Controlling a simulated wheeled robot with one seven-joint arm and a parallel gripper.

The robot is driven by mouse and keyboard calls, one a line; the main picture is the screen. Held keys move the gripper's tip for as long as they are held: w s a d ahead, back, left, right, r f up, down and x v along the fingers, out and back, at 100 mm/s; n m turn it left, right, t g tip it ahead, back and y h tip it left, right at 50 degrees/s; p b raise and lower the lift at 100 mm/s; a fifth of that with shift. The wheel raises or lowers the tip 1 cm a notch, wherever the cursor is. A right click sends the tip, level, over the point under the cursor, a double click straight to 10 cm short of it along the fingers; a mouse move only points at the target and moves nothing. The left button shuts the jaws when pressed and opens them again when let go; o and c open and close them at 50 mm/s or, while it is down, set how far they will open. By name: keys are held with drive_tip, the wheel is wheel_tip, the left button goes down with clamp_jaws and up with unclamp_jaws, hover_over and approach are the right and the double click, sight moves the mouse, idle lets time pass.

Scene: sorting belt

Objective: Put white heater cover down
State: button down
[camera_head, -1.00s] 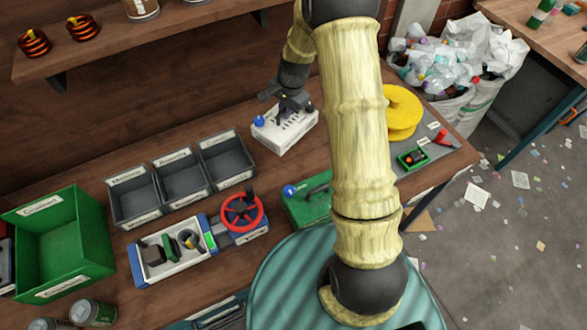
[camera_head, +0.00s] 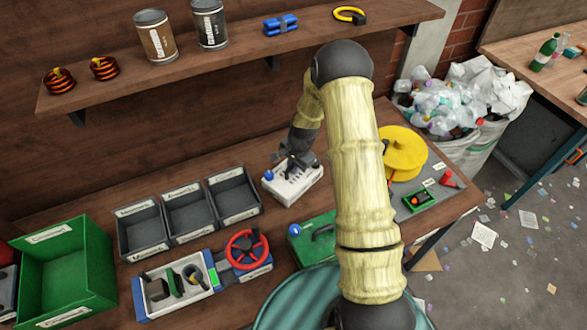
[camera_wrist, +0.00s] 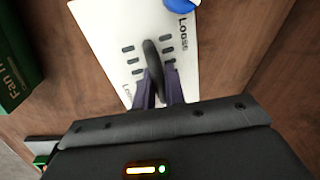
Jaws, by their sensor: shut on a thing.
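The white heater cover (camera_head: 296,186) is a flat white piece with dark slots and a blue knob at its left end in the head view. It is at the back of the bench, right of the grey bins. In the wrist view the cover (camera_wrist: 105,38) shows its slots, lettering and part of the blue knob. My gripper (camera_head: 290,170) is above it; in the wrist view my gripper (camera_wrist: 158,85) is shut on the dark handle in the cover's middle. I cannot tell whether the cover's underside touches the bench.
Three grey bins (camera_head: 190,240) and a green crate (camera_head: 112,262) stand left. A green lidded case (camera_head: 318,232) is in front of the cover. A yellow round thing (camera_head: 404,150) stands right. A shelf (camera_head: 240,62) with cans hangs above.

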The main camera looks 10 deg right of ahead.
wheel_tip(320, 180, down, 2)
drive_tip(key=shift+w+f, duration=0.1)
drive_tip(key=shift+w, duration=0.05)
drive_tip(key=shift+a, duration=0.1)
drive_tip(key=c, duration=1.5)
unclamp_jaws()
drive_tip(key=shift+o, duration=0.2)
drive_tip(key=shift+d, duration=0.2)
drive_tip(key=shift+s, duration=0.2)
drive_tip(key=shift+a, duration=0.1)
